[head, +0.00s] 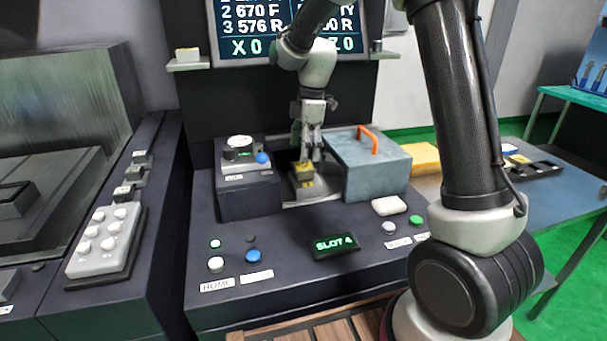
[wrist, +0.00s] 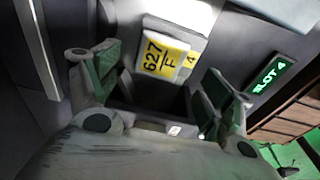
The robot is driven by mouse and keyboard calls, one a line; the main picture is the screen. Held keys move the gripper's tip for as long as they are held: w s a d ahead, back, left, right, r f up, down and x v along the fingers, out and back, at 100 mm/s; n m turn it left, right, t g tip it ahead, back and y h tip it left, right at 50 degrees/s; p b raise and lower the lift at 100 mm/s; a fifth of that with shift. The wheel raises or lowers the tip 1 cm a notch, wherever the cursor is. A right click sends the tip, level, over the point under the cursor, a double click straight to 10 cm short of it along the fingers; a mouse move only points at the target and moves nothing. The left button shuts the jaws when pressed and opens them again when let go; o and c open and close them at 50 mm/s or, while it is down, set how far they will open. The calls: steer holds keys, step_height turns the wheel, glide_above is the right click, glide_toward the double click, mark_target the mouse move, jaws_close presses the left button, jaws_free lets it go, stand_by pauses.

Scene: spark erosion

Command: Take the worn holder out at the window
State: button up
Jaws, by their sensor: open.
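The holder (wrist: 168,55) shows in the wrist view as a pale block with a yellow label reading "627 F" and a "4" label beside it. It also shows in the head view (head: 304,172) in the window (head: 290,198) between two housings. My gripper (wrist: 160,90) is open, with its fingers spread on either side and the holder beyond them. In the head view my gripper (head: 313,150) hangs just above the holder. I cannot tell whether it touches. A dark opening lies between my fingers in the wrist view.
A grey-blue cover (head: 370,165) with an orange handle stands right of the window. A dial box (head: 247,180) with a blue knob stands left. The "SLOT 4" display (head: 334,245) and buttons are in front. A side table (head: 570,200) holds a yellow block and dark tray.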

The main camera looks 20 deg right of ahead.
mark_target(303, 166)
steer(key=f, duration=0.6)
steer(key=shift+a+f, duration=0.1)
steer(key=shift+a, duration=0.15)
steer(key=c, duration=1.6)
